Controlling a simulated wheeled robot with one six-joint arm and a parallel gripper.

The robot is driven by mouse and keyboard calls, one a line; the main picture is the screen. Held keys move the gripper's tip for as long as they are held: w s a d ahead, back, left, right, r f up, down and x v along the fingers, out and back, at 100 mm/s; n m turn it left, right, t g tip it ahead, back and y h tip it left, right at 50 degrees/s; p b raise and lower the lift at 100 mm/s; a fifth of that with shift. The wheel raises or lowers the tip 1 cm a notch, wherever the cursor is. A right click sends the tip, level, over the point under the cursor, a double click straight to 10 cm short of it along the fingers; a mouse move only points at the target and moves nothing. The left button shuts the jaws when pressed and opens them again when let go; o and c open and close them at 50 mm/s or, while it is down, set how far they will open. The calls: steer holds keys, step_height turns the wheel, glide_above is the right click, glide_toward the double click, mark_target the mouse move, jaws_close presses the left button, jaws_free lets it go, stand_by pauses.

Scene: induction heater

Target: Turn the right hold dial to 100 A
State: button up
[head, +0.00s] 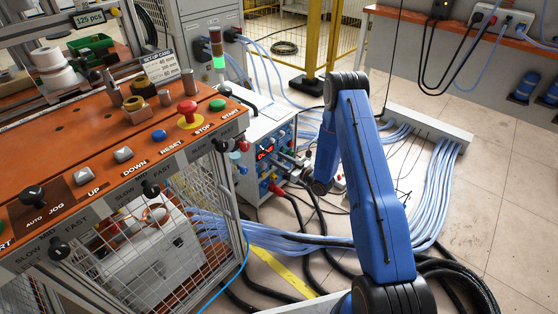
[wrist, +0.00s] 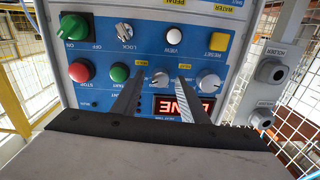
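The heater's blue control panel (wrist: 140,35) fills much of the wrist view, upside down. Two pale round dials sit side by side on it: a left one (wrist: 159,78) and a right one (wrist: 208,80). Their labels are too small to read, so I cannot tell which is the right hold dial. My gripper (wrist: 160,79) is open, its two grey fingers on either side of the picture's left dial; contact cannot be made out. In the head view my gripper (head: 296,160) is in front of the heater (head: 255,125), and the dials there are hidden or too small.
A lit red display (wrist: 185,106) is partly hidden by a finger. Green (wrist: 119,72) and red (wrist: 81,70) buttons, a lock switch (wrist: 124,31) and a yellow reset button (wrist: 218,42) are nearby. Cables (head: 300,240) cover the floor; an orange bench (head: 110,135) stands at left.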

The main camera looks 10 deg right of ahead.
steer(key=shift+w+a, duration=0.1)
steer(key=shift+a, duration=0.05)
jaws_close()
